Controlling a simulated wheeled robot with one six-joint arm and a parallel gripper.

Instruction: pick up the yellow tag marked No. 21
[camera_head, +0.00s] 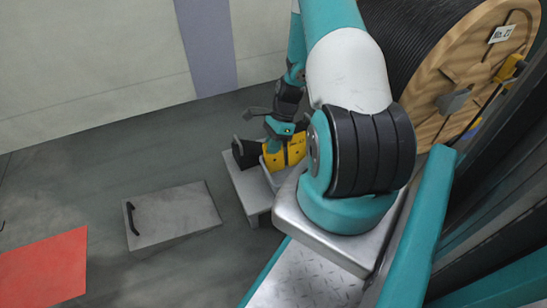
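Yellow pieces (285,154) with small dark marks sit on or just above a low grey stand (243,183) near the middle of the view. They are too small to read, so I cannot tell whether one is the tag marked No. 21. My gripper (274,130) is at the end of my teal and black arm, right over or against the yellow pieces. Its fingers are too small and overlapped to show whether they are open or shut, or touching anything. A pale label reading No. 21 (502,34) is on the wooden flange of a cable reel (475,60) at upper right.
A black object (247,153) is beside the yellow pieces. A grey floor plate (172,216) with a black handle lies left of the stand, and a red mat (43,268) lies at lower left. Dark machine bars (500,190) crowd the right. The left floor is mostly clear.

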